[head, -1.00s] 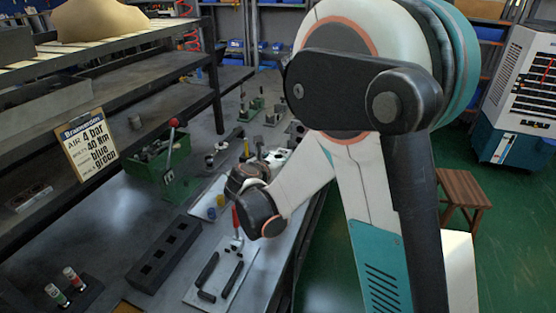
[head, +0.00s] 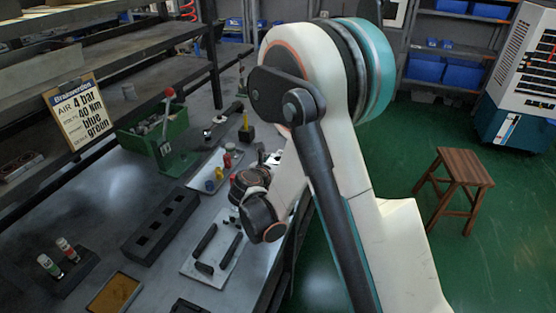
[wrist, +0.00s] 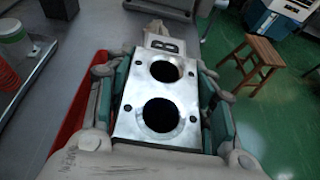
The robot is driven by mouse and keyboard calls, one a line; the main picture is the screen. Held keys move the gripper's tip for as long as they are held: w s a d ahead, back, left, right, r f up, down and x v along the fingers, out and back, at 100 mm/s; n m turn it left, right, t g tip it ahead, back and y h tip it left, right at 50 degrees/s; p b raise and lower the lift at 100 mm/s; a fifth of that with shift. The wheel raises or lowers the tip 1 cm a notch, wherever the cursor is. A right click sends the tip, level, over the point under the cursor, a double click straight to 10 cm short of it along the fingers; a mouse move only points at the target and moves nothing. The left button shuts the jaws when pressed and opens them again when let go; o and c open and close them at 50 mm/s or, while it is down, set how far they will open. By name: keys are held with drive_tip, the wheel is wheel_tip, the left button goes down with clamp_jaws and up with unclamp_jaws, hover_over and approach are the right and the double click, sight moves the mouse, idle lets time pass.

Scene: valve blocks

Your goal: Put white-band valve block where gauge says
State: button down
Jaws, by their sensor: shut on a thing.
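In the wrist view my gripper (wrist: 160,91) is shut on a silvery metal valve block (wrist: 128,118). The held block has two large dark round bores and small corner holes facing the camera, with a finger on each side. I cannot make out a white band on it. In the head view my own arm hides the gripper and the held block. I cannot pick out a gauge in either view.
A sign (head: 77,113) reads "4 bar", "40 Nm", "blue", "green". On the bench are a green bin (head: 152,137), a black block with square recesses (head: 160,226), a pale plate with black bars (head: 202,252) and an amber tray (head: 113,293). A wooden stool (head: 457,168) stands right.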

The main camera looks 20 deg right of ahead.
drive_tip(key=shift+f, duration=0.45)
drive_tip(key=c, duration=0.7)
unclamp_jaws()
drive_tip(key=shift+s+r, duration=0.1)
drive_tip(key=p+v, duration=0.2)
drive_tip(key=v, duration=0.4)
drive_tip(key=shift+a, duration=0.1)
drive_tip(key=shift+s+a+r, duration=0.2)
drive_tip(key=shift+s+a, duration=0.15)
drive_tip(key=shift+s, duration=0.2)
